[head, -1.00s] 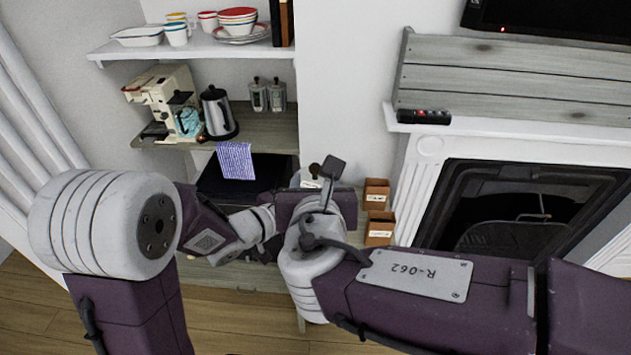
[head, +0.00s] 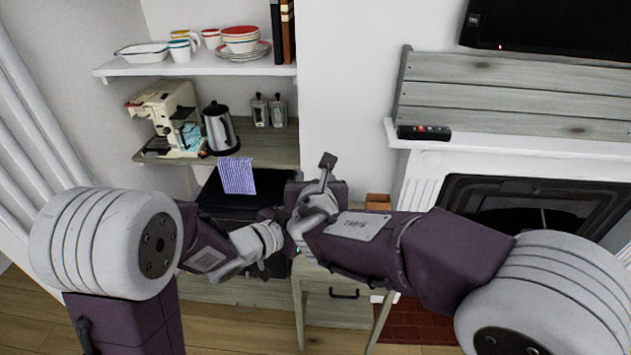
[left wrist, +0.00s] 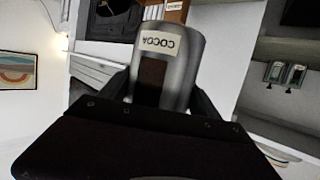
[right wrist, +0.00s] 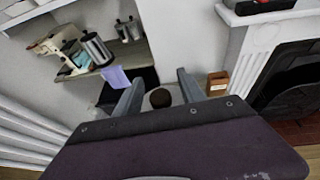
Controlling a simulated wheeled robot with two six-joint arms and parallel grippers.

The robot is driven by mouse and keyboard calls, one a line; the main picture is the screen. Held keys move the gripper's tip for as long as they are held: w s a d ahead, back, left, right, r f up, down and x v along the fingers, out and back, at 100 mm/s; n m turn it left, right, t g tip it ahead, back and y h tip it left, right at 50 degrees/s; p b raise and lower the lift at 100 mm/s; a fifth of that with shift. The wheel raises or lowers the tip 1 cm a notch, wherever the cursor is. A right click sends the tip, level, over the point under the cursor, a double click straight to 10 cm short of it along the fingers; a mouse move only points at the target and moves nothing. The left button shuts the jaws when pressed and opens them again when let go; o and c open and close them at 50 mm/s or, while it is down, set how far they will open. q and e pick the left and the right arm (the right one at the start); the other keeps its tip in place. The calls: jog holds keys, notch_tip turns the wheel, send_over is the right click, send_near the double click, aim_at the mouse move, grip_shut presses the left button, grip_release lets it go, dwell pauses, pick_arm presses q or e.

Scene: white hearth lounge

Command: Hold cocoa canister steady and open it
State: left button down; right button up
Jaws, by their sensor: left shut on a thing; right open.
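The cocoa canister (left wrist: 180,73) is a grey cylinder with a white label reading COCOA, upside down in the left wrist view. My left gripper (left wrist: 160,97) is shut on its body, a finger on either side.
A small brown box (head: 378,202) stands just right of my right gripper; it also shows in the right wrist view (right wrist: 217,83). A striped cloth (head: 237,175) hangs below the shelf with the kettle (head: 220,130) and coffee maker. The fireplace is on the right.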

grip_shut()
jog(key=shift+r, duration=0.1)
dwell(0.3)
jog(key=shift+r, duration=1)
jog(key=shift+r, duration=2.05)
